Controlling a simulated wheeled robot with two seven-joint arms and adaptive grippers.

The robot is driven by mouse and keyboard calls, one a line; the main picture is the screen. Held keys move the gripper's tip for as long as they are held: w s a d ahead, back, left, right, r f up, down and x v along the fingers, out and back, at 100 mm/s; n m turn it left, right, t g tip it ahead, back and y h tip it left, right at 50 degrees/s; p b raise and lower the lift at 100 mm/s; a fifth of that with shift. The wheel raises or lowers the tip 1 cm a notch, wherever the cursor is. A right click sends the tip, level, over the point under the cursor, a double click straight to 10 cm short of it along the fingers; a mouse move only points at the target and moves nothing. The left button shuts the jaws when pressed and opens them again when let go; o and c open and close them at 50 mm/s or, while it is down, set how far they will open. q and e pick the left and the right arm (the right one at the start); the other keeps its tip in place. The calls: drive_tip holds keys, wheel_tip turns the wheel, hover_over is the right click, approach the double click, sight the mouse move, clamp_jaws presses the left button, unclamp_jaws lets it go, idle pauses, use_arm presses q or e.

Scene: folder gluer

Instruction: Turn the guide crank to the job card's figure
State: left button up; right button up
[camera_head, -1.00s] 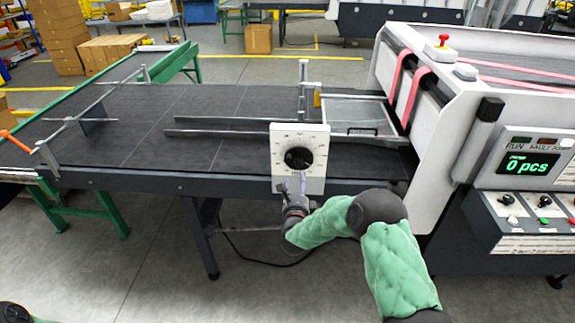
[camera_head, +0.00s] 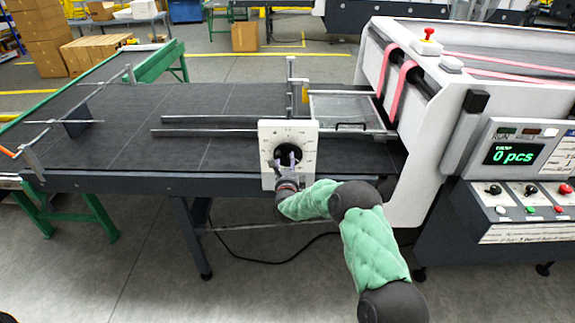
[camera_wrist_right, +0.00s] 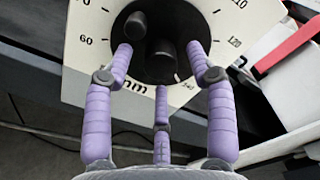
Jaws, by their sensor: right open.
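The guide crank is a black round knob with a raised handle (camera_wrist_right: 136,26), set in a white dial plate (camera_head: 303,137) on the front edge of the dark feed table. My right gripper (camera_head: 287,158) is in front of the dial's centre. In the right wrist view its lilac fingers (camera_wrist_right: 162,62) are spread around the lower part of the black crank, open; contact cannot be told. My left gripper is not in view. No job card can be read.
The feed table (camera_head: 110,140) carries two long rails (camera_head: 215,133) behind the dial. Grey floor is free in front.

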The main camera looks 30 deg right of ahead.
clamp_jaws()
